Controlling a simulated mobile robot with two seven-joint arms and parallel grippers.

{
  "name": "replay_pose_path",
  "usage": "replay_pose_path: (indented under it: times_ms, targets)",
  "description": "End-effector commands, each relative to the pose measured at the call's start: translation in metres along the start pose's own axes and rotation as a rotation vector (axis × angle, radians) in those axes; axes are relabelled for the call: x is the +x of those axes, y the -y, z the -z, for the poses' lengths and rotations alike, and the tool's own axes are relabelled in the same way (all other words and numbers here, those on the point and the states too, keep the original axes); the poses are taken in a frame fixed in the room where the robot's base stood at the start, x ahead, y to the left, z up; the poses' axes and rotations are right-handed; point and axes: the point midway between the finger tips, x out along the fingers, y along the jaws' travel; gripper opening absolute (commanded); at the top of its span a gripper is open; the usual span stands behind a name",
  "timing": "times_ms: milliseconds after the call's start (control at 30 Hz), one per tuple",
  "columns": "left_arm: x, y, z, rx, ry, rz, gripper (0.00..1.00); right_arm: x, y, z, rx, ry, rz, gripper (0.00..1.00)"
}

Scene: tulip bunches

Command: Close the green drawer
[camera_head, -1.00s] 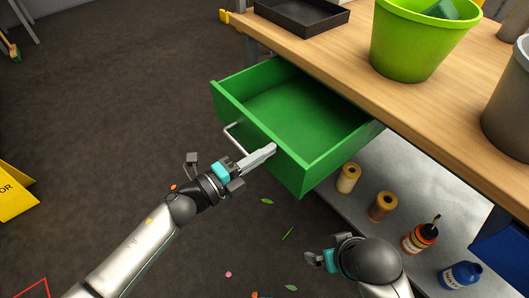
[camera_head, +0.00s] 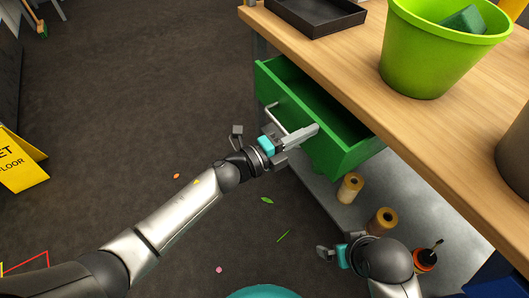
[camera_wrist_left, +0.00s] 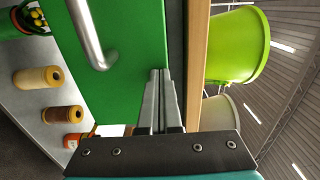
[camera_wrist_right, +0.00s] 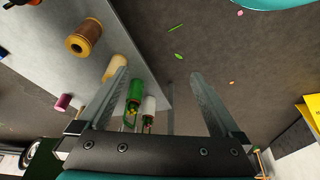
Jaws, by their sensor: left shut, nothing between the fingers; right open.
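The green drawer (camera_head: 335,147) under the wooden tabletop is partly open, and a dark strip of its inside shows in the head view. Its silver bar handle (camera_head: 277,122) is on the front panel. My left gripper (camera_head: 313,129) is shut and empty, its fingertips at the top of the drawer front, to the right of the handle. In the left wrist view the shut fingers (camera_wrist_left: 158,78) lie against or very near the green front (camera_wrist_left: 135,40); contact cannot be told for certain. My right gripper (camera_head: 328,252) is open and empty, low beside the lower shelf; its fingers show apart in the right wrist view (camera_wrist_right: 160,85).
The wooden table (camera_head: 420,130) carries a black tray (camera_head: 315,12) and a lime green bucket (camera_head: 435,60). Twine spools (camera_head: 350,187) and an orange bottle (camera_head: 426,260) stand on the grey lower shelf. A yellow floor sign (camera_head: 18,165) stands at left.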

Motion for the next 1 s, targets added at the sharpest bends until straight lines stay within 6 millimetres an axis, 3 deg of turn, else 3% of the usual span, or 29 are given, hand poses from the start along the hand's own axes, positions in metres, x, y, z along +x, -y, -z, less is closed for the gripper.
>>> replay_pose_path:
  times_ms: [33, 200, 400, 1000]
  targets:
    - [0.014, -0.001, 0.0, 0.001, -0.002, 0.003, 0.0, -0.005, 0.002, 0.002, 0.001, -0.013, 0.004, 1.0]
    - [0.048, -0.002, 0.0, 0.0, -0.001, 0.001, 0.0, -0.021, 0.001, 0.008, 0.003, -0.037, 0.002, 1.0]
    - [0.072, -0.002, 0.0, -0.001, 0.0, -0.001, 0.0, -0.037, 0.0, 0.012, 0.004, -0.057, 0.0, 1.0]
    - [0.082, 0.002, 0.0, 0.001, 0.003, 0.003, 0.0, -0.044, 0.0, 0.013, 0.005, -0.062, -0.001, 1.0]
